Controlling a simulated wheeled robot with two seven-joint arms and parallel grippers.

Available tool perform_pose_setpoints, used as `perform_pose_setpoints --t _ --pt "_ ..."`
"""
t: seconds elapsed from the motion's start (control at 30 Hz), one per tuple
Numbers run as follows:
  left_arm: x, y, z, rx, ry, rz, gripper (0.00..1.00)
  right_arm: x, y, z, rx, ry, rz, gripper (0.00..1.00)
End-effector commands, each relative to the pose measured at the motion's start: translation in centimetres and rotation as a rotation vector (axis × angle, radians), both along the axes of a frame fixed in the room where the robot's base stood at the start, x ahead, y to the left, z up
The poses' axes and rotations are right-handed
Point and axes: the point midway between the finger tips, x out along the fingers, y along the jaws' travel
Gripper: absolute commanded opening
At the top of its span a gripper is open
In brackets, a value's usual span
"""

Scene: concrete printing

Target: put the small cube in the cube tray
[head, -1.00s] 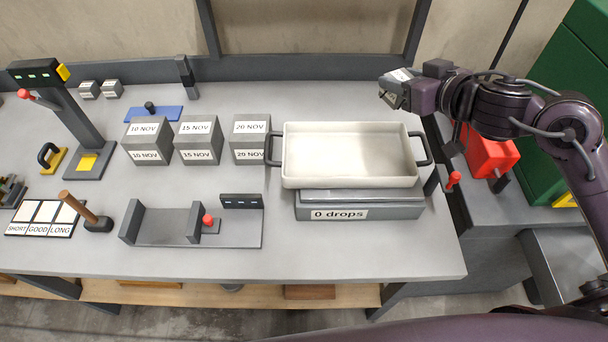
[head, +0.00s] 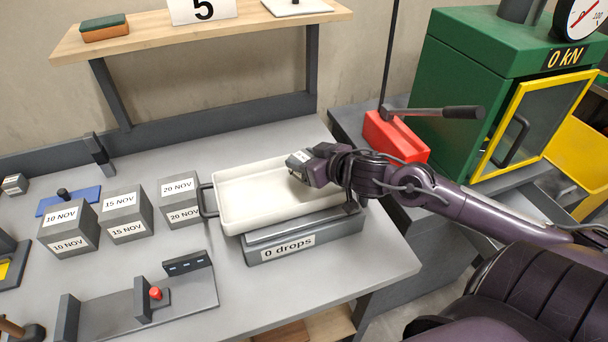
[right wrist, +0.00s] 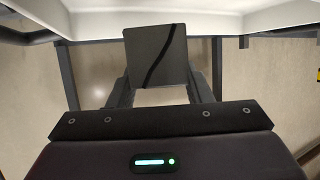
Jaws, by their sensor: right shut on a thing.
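My right gripper (head: 303,170) is shut on a small grey cube (head: 299,158) with a pale label on one face. The cube tray, a shallow white tray (head: 235,222) with dark handles, stands on a grey block marked "0 drops" (head: 318,238). In the head view, gripper and cube are over the tray's right part; the gap to its floor cannot be told. The forearm hides the tray's right end. My left gripper is not in view.
Larger dated cubes (head: 126,214) stand left of the tray, and another small cube (head: 14,184) lies at the left edge. A red pump with a lever (head: 395,137) and a green press (head: 470,75) stand to the right. A grey bracket fixture (head: 185,295) lies in front.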

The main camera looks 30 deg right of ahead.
Motion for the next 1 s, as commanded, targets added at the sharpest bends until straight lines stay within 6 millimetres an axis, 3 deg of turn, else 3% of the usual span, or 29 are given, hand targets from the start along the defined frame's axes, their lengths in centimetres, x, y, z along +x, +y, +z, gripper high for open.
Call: perform_pose_setpoints --t 0.37,0.77,0.8,0.93,1.0 --pt "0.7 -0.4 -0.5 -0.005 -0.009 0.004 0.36 0.1 0.0 -4.0 0.001 -0.005 -0.001 0.04" --pt "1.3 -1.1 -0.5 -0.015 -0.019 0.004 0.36 0.1 0.0 -4.6 0.002 -0.004 0.0 0.04" --pt "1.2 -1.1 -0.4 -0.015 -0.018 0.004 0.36 0.0 0.0 -4.6 0.0 -0.002 0.0 0.49" --pt "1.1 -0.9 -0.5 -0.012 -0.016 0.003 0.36 0.0 0.0 -4.6 0.0 -0.001 0.0 0.66" --pt "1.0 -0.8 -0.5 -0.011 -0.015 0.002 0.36 0.0 0.0 -4.6 0.0 -0.001 0.0 0.67"
